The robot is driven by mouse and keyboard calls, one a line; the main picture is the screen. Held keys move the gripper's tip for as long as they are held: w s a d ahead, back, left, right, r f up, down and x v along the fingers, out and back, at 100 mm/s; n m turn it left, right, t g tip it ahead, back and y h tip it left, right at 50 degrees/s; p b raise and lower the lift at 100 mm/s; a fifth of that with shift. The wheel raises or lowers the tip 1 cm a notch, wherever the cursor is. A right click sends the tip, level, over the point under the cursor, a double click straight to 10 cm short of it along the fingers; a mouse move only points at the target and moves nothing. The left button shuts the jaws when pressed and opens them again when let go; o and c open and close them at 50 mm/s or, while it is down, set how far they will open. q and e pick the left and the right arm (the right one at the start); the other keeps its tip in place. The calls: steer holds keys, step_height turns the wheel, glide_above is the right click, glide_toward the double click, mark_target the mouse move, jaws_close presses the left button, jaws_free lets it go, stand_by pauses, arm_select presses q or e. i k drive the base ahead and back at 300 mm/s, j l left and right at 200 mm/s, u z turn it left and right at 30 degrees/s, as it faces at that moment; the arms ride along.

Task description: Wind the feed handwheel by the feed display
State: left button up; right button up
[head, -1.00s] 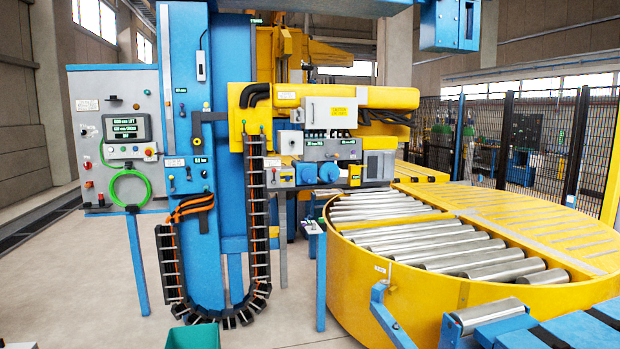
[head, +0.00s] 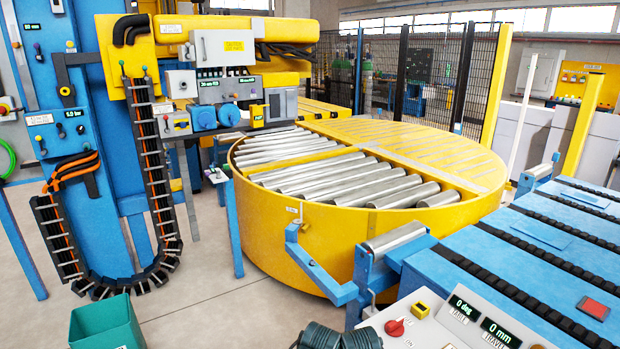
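The feed display (head: 210,83) is a small dark panel with light green text, seemingly a reading in mm, on the strapping head of the yellow machine, left of centre in the head view. A second small dark display (head: 247,79) sits to its right. Below them are two blue rounded parts, a left one (head: 203,117) and a right one (head: 228,115). I cannot tell whether either is the feed handwheel; no wheel with a clear rim or crank shows.
A round yellow roller turntable (head: 370,250) fills the middle. A blue conveyor (head: 480,255) and a grey console (head: 440,325) with displays are at the right. A green bin (head: 105,325) stands at lower left. Bare floor (head: 205,290) lies between column and turntable.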

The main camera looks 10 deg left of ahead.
mark_target(204, 119)
steer(key=i+j, duration=0.35)
steer(key=i, duration=0.15)
steer(key=i+j, duration=0.35)
steer(key=i, duration=0.2)
steer(key=i+j, duration=0.4)
steer(key=i+j+u, duration=0.1)
steer(key=i+j, duration=0.25)
steer(key=i, duration=0.3)
steer(key=i+j, duration=0.3)
steer(key=i, duration=0.2)
steer(key=i+j, duration=0.35)
steer(key=i, duration=0.2)
